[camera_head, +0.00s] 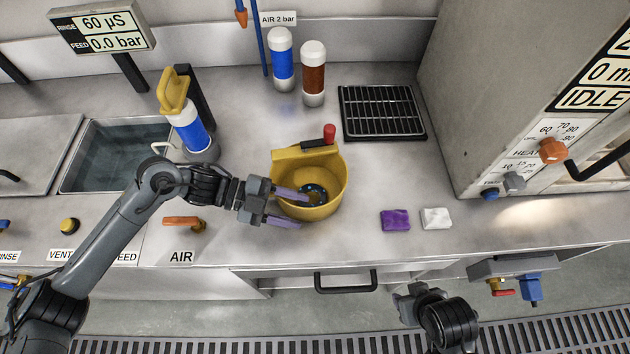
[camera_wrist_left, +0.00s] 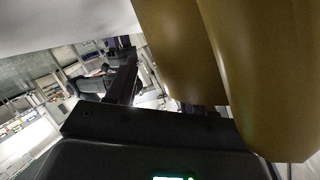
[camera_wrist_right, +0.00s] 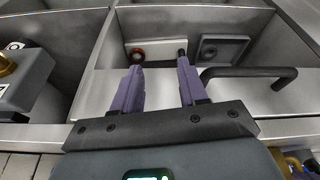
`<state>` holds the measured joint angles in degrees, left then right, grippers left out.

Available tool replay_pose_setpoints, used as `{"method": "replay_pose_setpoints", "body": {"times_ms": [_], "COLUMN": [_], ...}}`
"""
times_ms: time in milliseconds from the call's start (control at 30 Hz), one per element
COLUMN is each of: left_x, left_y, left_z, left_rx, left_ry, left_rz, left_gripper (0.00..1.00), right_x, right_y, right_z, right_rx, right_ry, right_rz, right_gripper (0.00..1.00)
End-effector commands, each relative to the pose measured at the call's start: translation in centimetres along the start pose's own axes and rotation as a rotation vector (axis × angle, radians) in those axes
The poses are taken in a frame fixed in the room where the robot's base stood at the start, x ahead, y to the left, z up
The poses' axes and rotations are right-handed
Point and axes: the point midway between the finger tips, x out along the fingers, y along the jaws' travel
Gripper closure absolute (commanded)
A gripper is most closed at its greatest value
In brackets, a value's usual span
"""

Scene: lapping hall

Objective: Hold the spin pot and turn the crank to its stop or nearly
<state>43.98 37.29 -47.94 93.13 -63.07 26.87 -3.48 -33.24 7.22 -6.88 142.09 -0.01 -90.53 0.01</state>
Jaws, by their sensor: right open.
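The yellow spin pot (camera_head: 338,190) stands upright on the steel bench, with a dark, blue-speckled disc inside. Its crank has a black arm (camera_head: 314,144) across the back rim and a red knob (camera_head: 329,132) at the right end. My left gripper (camera_head: 293,208) is at the pot's front left, its purple fingers spread, one over the rim and one outside the wall. Contact is unclear. The pot fills the right of the left wrist view (camera_wrist_left: 250,80), where the fingertips are hidden. My right gripper (camera_wrist_right: 158,68) is open and empty, in front of the bench, away from the pot.
Purple (camera_head: 395,220) and white (camera_head: 436,218) blocks lie right of the pot. A black rack (camera_head: 382,111) and blue (camera_head: 280,60) and brown (camera_head: 313,75) bottles stand behind. A sink (camera_head: 120,158) lies left. A drawer handle (camera_head: 346,283) juts from the front.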

Motion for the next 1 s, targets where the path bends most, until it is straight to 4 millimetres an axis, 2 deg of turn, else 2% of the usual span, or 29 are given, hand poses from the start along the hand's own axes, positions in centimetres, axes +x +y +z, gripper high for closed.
{"method": "replay_pose_setpoints", "body": {"times_ms": [167, 600, 800, 1000], "left_x": [-1.9, -8.9, -10.4, -10.6], "left_y": [-0.1, -0.1, -0.1, -0.1], "left_z": [0.0, 0.1, 0.1, 0.0], "left_rx": [0.001, 0.001, 0.001, 0.001], "left_ry": [-0.004, -0.004, -0.002, 0.0], "left_rz": [-0.002, -0.002, -0.002, -0.002], "left_gripper": [0.49, 0.49, 0.49, 0.49], "right_x": [-0.3, -0.9, -1.0, -1.0], "right_y": [0.0, -0.2, -0.2, -0.2], "right_z": [-0.1, -0.4, -0.4, -0.4], "right_rx": [0.001, 0.009, 0.009, 0.008], "right_ry": [0.0, 0.002, 0.002, 0.001], "right_rz": [-0.001, -0.007, -0.007, -0.006], "right_gripper": [0.57, 0.57, 0.57, 0.57]}}
